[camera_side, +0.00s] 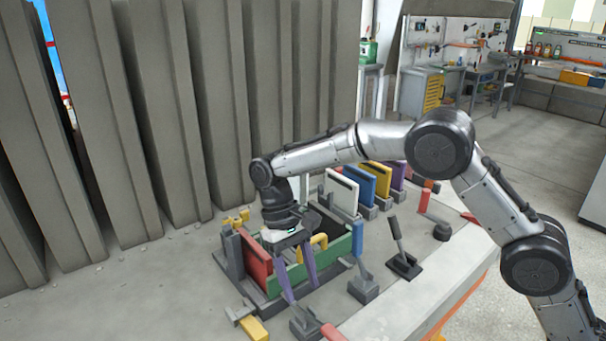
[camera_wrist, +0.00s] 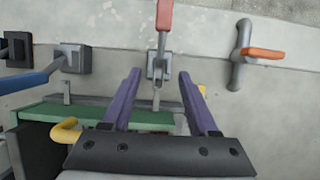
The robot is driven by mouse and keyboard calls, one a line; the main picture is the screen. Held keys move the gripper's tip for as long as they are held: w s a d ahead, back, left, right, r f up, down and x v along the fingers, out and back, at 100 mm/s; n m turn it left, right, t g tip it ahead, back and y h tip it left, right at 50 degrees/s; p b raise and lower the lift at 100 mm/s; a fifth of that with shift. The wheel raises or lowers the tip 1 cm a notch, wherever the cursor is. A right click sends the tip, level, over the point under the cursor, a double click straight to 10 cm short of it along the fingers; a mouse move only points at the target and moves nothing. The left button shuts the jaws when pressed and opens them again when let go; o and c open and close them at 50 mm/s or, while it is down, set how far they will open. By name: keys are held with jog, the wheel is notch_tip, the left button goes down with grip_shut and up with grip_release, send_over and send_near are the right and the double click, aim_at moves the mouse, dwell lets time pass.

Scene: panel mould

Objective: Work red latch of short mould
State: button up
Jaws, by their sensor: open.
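The short mould has a green side panel (camera_side: 338,254) and a red end panel (camera_side: 256,262); its green edge also shows in the wrist view (camera_wrist: 95,112). The red latch handle (camera_side: 333,332) lies at the bottom edge of the side view, partly cut off, by its grey base (camera_side: 304,323). In the wrist view, the red handle (camera_wrist: 165,16) points up and away from its grey base (camera_wrist: 158,66). My gripper (camera_side: 301,292) is open and empty, purple fingers pointing down at the mould's near side. In the wrist view its fingertips (camera_wrist: 159,75) flank the latch base; contact cannot be told.
A blue-handled latch (camera_side: 359,245) and a black lever (camera_side: 397,240) stand to the right of the mould. A yellow-handled clamp (camera_side: 255,329) lies to the left of the red latch. Coloured panels (camera_side: 361,183) stand behind. Bare table (camera_side: 150,305) lies at left.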

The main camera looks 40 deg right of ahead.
jog(key=w+d+r, duration=0.1)
jog(key=r, duration=0.9)
jog(key=w+d+r+t, duration=0.1)
jog(key=w+d+r, duration=0.1)
jog(key=r, duration=0.8)
jog(key=shift+d+r+m+y, duration=0.2)
jog(key=shift+r+m+y, duration=0.05)
jog(key=shift+m+y, duration=0.05)
jog(key=shift+w, duration=0.15)
